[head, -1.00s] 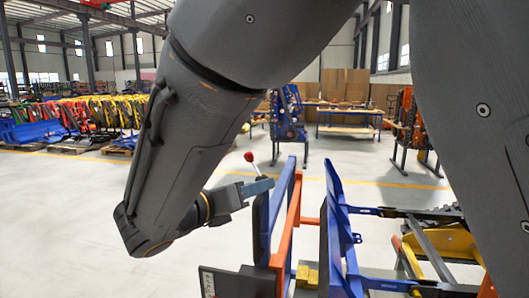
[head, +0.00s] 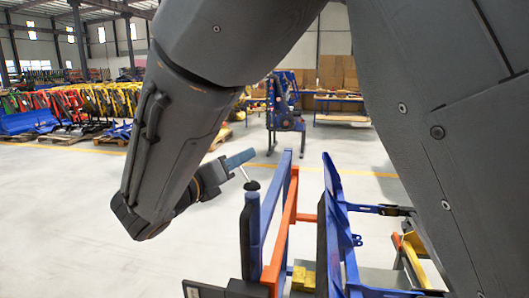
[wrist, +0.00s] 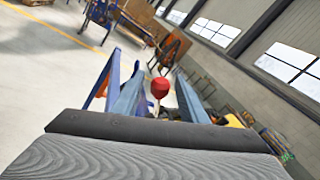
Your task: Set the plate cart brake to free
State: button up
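My gripper (head: 240,160) has blue-grey fingers and sits at the top of the brake lever (head: 245,174) in the head view. The lever is a thin pale rod rising from a dark base on the cart's near post. Its red knob (wrist: 160,88) is hidden behind a finger in the head view. In the wrist view the knob shows between the two spread fingers, with room on both sides. I cannot tell whether either finger touches it. The plate cart (head: 283,220) has blue and orange upright frames.
A yellow block (head: 303,278) sits low between the cart's frames. A blue machine stand (head: 285,105) and a workbench (head: 340,108) stand behind. Rows of coloured frames (head: 75,105) stand at the back left. The floor left of the cart is clear.

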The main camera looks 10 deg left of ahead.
jog(key=p+x, duration=0.1)
jog(key=x, duration=0.2)
jog(key=shift+w, duration=0.2)
jog(key=shift+d, duration=0.1)
grip_shut()
